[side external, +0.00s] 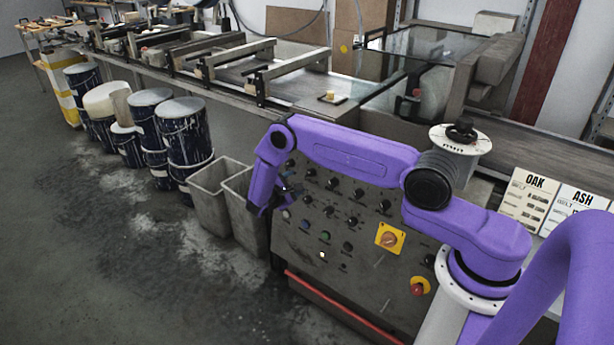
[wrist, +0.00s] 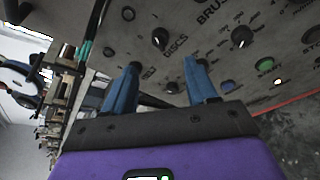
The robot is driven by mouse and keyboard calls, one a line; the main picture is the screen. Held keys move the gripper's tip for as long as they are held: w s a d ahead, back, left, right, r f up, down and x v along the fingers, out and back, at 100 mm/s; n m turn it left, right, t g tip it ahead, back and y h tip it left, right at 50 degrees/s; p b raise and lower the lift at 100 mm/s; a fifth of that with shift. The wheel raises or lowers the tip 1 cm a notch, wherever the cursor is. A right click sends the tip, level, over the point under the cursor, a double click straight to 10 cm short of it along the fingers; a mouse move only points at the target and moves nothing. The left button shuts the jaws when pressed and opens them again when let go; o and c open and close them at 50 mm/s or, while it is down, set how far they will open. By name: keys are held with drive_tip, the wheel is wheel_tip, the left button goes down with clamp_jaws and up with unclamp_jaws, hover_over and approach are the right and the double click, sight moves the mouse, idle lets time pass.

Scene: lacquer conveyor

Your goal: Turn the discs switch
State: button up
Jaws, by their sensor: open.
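A black knob (wrist: 160,38) sits beside the DISCS lettering on the grey control panel in the wrist view. It shows just beyond the gap between my fingertips, apart from them; I cannot tell its exact setting. My gripper (wrist: 162,66) is open and empty, with its two blue fingers spread and pointing toward the panel. In the side external view my gripper (side external: 283,192) is at the upper left part of the control panel (side external: 300,262). There, the arm hides part of the panel, and I cannot make out the discs knob.
Another black knob (wrist: 241,36) lies right of my fingers, near green (wrist: 264,64) and blue (wrist: 228,86) buttons. A yellow-backed rotary switch (side external: 389,238) and a red button (side external: 419,287) are lower on the panel. Grey bins (side external: 208,190) stand left of it.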

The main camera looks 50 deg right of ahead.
sight(308, 175)
drive_tip(key=x, duration=1)
drive_tip(key=shift+d+f, duration=0.1)
drive_tip(key=c, duration=1)
drive_tip(key=shift+c, duration=0.2)
